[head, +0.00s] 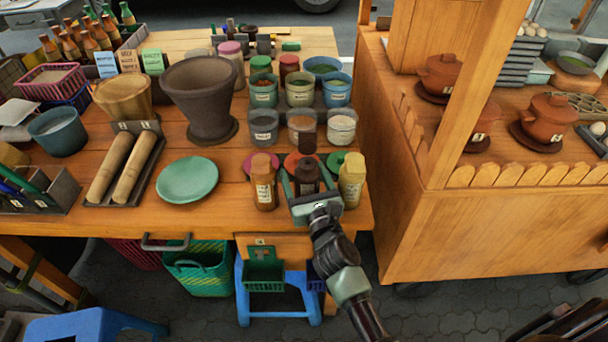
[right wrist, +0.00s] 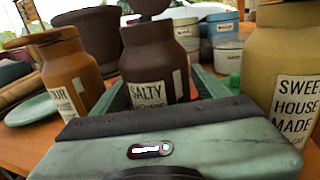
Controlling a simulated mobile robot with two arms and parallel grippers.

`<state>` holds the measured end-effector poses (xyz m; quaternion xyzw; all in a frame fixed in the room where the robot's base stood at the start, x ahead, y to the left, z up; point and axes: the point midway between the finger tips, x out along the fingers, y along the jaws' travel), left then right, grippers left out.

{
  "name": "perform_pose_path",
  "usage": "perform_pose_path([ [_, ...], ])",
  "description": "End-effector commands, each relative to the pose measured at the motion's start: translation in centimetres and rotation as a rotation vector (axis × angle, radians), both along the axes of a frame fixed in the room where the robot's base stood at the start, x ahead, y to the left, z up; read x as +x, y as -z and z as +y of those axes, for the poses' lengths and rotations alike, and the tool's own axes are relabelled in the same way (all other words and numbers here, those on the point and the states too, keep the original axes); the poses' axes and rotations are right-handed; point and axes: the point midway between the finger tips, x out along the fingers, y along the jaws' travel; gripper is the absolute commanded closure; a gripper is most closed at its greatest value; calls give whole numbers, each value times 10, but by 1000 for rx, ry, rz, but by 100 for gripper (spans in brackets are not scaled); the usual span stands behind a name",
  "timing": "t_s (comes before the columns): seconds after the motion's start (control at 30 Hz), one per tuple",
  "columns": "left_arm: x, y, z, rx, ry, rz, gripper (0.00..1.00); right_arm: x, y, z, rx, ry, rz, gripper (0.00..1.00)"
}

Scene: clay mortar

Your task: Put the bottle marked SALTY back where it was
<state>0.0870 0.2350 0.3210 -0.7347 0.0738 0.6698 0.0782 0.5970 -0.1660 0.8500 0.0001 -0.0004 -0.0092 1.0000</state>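The dark brown SALTY bottle (head: 307,178) is upright near the front right of the wooden table. Its white label shows in the right wrist view (right wrist: 148,92). My right gripper (head: 307,182) has one finger on each side of this bottle; I cannot tell whether the fingers touch it. Its green body hides the bottle's base, so I cannot tell whether the bottle rests on the table. An orange-brown bottle (head: 264,185) stands to the left and a yellow SWEET bottle (head: 351,181) to the right. My left gripper is not in view.
Magenta (head: 262,160), red (head: 291,162) and green (head: 335,160) discs lie behind the bottles. Several jars stand farther back, including a dark clear one (head: 264,127). A green plate (head: 187,180) and big clay mortar (head: 205,95) are left. A wooden cart (head: 440,235) stands right.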

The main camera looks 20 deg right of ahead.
Motion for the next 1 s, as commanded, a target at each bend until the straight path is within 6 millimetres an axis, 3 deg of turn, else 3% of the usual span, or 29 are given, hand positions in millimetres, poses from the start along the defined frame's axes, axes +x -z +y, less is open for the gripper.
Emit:
perform_pose_path([
  [0.2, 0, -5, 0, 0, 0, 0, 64, -1, -5, 0, 0, 0, 0, 26],
  [0.7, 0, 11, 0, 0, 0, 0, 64, -98, 0, 2, 2, 0, 3, 26],
  [1.0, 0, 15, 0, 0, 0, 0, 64, -120, -3, 2, 1, 0, -1, 26],
])
